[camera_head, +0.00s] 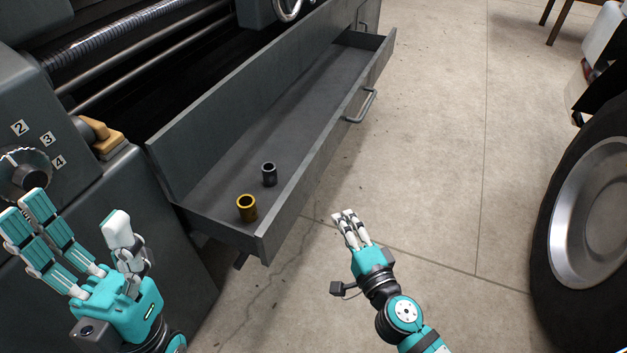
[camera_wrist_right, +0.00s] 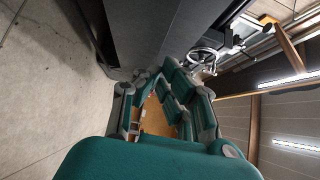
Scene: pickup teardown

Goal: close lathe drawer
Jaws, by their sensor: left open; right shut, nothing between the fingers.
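The lathe drawer (camera_head: 290,130) is a long grey open tray pulled out from the lathe in the head view. Its front panel (camera_head: 330,137) faces right and carries a metal handle (camera_head: 361,106). A brass-coloured bushing (camera_head: 247,208) and a dark grey bushing (camera_head: 269,174) stand on the drawer floor near its near end. My left gripper (camera_head: 75,230) is open and empty in front of the lathe's control housing. My right gripper (camera_head: 349,228) is shut and empty, to the right of the drawer's near end and apart from it in the head view. The right wrist view shows its teal fingers (camera_wrist_right: 165,100) close up.
The lathe body (camera_head: 60,160) with a numbered dial (camera_head: 27,173) fills the left. A large wheel (camera_head: 590,200) stands at the right edge. The concrete floor (camera_head: 440,150) between the drawer and the wheel is clear.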

